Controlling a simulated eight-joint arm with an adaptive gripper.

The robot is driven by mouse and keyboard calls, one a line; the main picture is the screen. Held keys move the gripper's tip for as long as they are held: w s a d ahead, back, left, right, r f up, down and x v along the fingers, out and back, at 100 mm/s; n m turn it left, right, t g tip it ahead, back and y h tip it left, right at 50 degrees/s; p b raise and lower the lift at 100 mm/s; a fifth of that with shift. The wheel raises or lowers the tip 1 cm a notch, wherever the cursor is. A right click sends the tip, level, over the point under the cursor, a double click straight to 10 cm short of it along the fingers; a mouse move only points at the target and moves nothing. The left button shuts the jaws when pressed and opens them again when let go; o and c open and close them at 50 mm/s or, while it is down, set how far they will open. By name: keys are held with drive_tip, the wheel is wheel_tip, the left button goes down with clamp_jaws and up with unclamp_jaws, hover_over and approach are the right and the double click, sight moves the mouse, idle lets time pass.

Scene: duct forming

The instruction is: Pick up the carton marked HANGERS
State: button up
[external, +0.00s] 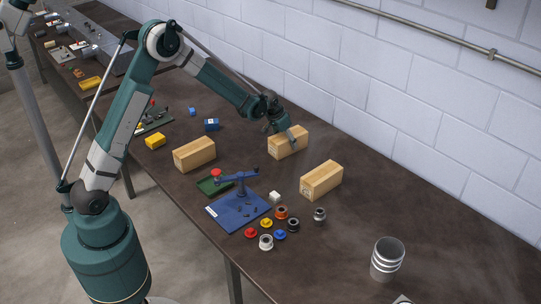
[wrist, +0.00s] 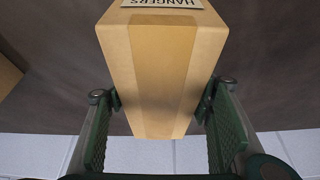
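The carton marked HANGERS (external: 288,143) is a tan box near the wall side of the table. In the wrist view the carton (wrist: 165,80) fills the middle, its HANGERS label on the end at the top edge and a darker tape strip along its length. My gripper (external: 285,132) is at this carton from above. In the wrist view my gripper's fingers (wrist: 161,101) lie on both long sides, their tip pads against the carton with no visible gap. Whether the carton's underside touches the table cannot be told.
Two similar cartons stand on the table, one to the left (external: 194,154) and one to the right (external: 321,180). In front are a blue fixture (external: 238,213), several coloured round parts (external: 267,223) and a small white block (external: 275,196). A metal cup (external: 387,259) stands at the right. The wall is behind.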

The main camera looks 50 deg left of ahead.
drive_tip(key=c, duration=0.4)
drive_tip(key=shift+o, duration=0.2)
drive_tip(key=shift+r, duration=0.1)
drive_tip(key=shift+r+p, duration=0.4)
drive_tip(key=shift+r, duration=4.55)
